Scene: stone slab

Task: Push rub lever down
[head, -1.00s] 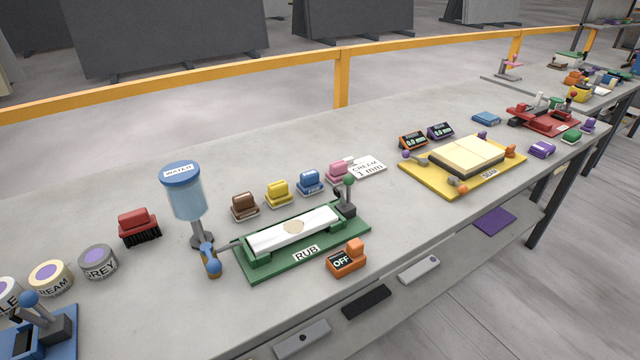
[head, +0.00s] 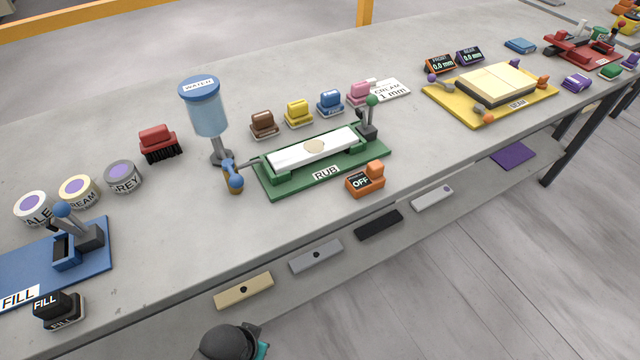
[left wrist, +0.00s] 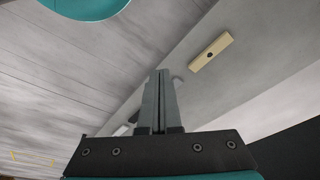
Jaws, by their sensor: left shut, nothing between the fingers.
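The rub station is a green base (head: 278,187) labelled RUB, holding a long white slab (head: 290,154) with a beige patch on it. Its lever (head: 371,115), a grey post with a green ball, stands upright at the base's right end. An orange switch block (head: 366,181) reading OFF sits at its front. In the left wrist view my left gripper (left wrist: 159,75) is shut and empty, away from the station, with grey floor and a tan block beyond it. A dark and teal part of my arm shows at the head view's bottom edge. My right gripper is not in view.
A water dispenser (head: 206,115) stands left of the rub station, with a blue-knobbed tap beside it. Brown, yellow, blue and pink blocks line its back. A blue FILL station (head: 90,258) is at the left. A lower shelf holds a tan block (head: 244,291).

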